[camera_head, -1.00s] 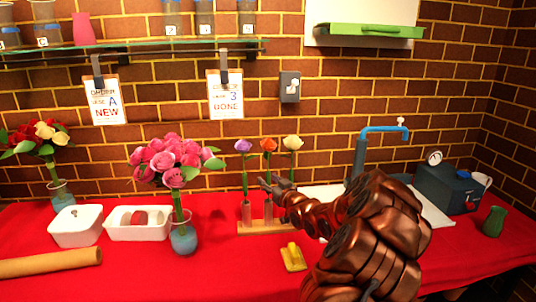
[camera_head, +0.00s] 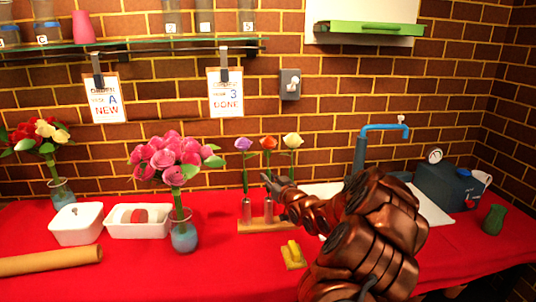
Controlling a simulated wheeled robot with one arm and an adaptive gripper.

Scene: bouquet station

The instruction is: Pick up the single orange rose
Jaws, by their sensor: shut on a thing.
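The single orange rose (camera_head: 268,143) stands upright between a purple rose (camera_head: 243,144) and a pale yellow rose (camera_head: 292,141). The roses stand in slim tubes on a wooden rack (camera_head: 262,227). My gripper (camera_head: 269,181) is at the orange rose's stem, below its bloom and above the tubes, and is shut on the stem. The fingers are small and dark here, and they hide part of the stem. My arm covers the right end of the rack and the yellow rose's lower stem.
A vase of pink roses (camera_head: 184,236) stands left of the rack, beside white containers (camera_head: 138,229). A yellow object (camera_head: 293,254) lies in front of the rack. A blue tap (camera_head: 362,150) and a dark blue box (camera_head: 447,187) are to the right.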

